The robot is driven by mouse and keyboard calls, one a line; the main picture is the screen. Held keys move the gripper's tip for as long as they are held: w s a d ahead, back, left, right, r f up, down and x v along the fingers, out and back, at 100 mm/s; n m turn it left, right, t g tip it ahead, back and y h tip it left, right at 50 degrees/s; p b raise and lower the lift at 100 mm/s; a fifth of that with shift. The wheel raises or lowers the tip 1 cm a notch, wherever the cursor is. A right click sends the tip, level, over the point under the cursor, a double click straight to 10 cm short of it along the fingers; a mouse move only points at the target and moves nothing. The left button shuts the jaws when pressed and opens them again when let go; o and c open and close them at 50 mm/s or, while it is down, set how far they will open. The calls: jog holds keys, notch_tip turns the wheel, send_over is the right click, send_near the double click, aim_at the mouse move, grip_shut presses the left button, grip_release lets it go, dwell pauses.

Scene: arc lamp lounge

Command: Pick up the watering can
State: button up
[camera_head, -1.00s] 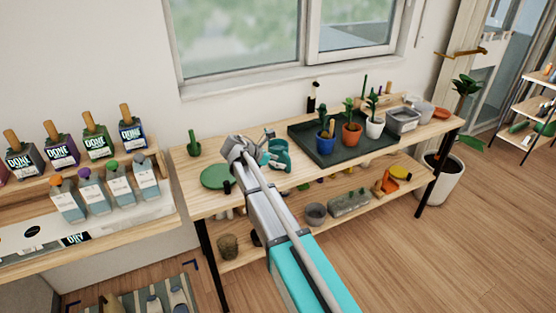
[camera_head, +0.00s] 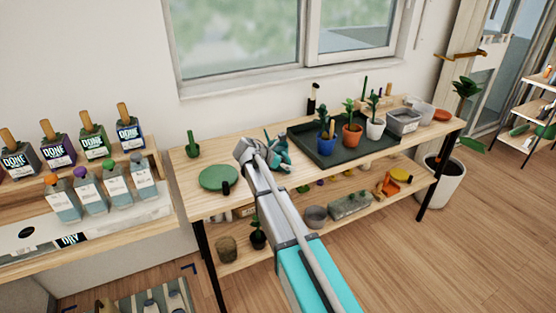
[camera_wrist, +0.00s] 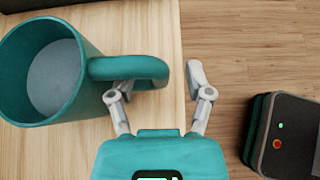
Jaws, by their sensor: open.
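The teal watering can (camera_head: 279,155) stands on the wooden table's top, between the green disc and the dark plant tray; my arm's end partly covers it. In the wrist view, the can (camera_wrist: 75,100) shows its round open top with a grey inside at the left, and its teal handle (camera_wrist: 130,68) reaches right. My gripper (camera_wrist: 160,80) is open. The outer end of the handle lies between its two grey fingers in this view, with the left finger partly hidden by the handle. I cannot tell whether either finger touches it.
A green disc (camera_head: 219,178) lies left of the can. The dark tray (camera_head: 370,149) with several potted plants stands close on the right. Small pots and plants crowd the lower shelf (camera_head: 240,256). The window wall is behind, and wooden floor (camera_head: 410,265) lies in front.

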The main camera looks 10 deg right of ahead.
jog(key=shift+w+d+f, duration=0.1)
jog(key=shift+d+f, duration=0.15)
jog(key=shift+d, duration=0.15)
grip_shut()
dwell(0.4)
